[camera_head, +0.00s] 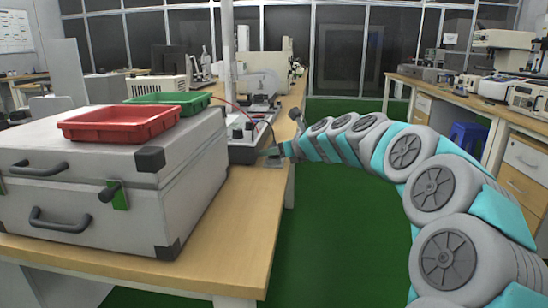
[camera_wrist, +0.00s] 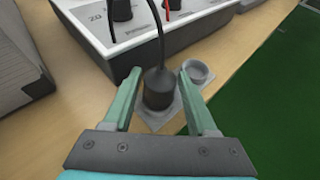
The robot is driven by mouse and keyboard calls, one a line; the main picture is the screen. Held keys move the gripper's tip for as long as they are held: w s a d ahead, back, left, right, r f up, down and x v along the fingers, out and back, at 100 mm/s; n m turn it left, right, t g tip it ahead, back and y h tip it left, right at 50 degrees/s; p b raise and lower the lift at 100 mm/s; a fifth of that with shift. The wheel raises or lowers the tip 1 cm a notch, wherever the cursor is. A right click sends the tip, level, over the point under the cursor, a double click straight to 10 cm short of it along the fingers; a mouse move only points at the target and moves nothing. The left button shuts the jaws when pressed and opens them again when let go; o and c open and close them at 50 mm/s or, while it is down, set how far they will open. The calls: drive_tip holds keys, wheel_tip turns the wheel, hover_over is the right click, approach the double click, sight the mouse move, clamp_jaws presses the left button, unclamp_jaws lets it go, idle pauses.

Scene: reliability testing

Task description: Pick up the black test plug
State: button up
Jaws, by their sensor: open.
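The black test plug (camera_wrist: 159,92) stands in a grey square-based holder (camera_wrist: 153,122) on the wooden bench, with a black cable rising from its top. My gripper (camera_wrist: 160,76) is open, with its green fingers on either side of the plug in the wrist view. A small gap shows between the plug and each finger; I cannot tell whether either touches it. In the head view my gripper (camera_head: 274,156) is at the bench's right edge, and the plug is too small to make out there.
A grey ring-shaped holder (camera_wrist: 196,72) sits close by the right finger. A test unit (camera_wrist: 140,30) with black and red plugs stands just beyond. Green floor lies right of the bench.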

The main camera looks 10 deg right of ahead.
drive_tip(key=shift+c, duration=0.2)
clamp_jaws()
drive_tip(key=shift+r, duration=0.15)
idle(0.3)
